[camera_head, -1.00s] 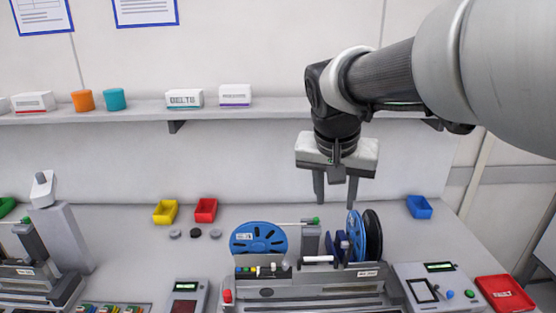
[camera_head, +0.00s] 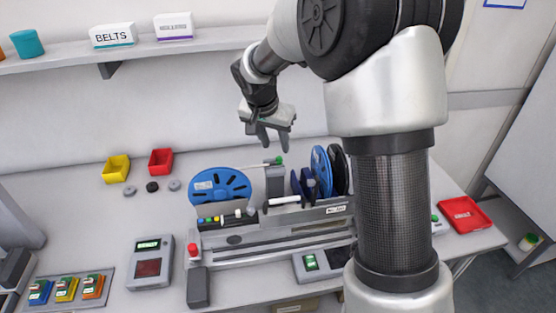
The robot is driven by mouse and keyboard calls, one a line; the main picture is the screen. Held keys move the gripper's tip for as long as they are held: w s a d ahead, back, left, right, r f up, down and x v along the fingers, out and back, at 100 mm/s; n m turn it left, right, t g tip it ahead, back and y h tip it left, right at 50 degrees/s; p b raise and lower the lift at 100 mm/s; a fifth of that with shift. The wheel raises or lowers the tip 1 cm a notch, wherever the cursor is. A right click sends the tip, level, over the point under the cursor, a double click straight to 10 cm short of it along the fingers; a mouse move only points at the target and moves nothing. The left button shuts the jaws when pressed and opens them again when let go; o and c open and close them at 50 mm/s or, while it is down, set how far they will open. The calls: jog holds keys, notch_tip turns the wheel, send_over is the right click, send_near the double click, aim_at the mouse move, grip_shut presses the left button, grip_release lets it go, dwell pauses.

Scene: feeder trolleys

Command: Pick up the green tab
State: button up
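A small green piece (camera_head: 279,160), which may be the green tab, sits at the end of a thin rod on top of a grey post (camera_head: 276,182) on the feeder trolley (camera_head: 250,240). I cannot tell for sure which is the tab. My gripper (camera_head: 274,143) points down with its two fingers apart and nothing visible between them. In the picture it is just above the green piece on the post; the depth between them is unclear.
A blue reel (camera_head: 220,187) lies left of the post; blue and black upright reels (camera_head: 322,170) stand right of it. A shelf (camera_head: 110,62) runs behind. Yellow (camera_head: 116,169) and red (camera_head: 161,161) bins stand at the back left. My arm covers the trolley's right end.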

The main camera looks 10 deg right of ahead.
aim_at(279, 157)
jog(key=shift+p+x, duration=0.35)
jog(key=shift+x, duration=2.8)
jog(key=shift+c, duration=0.2)
grip_shut()
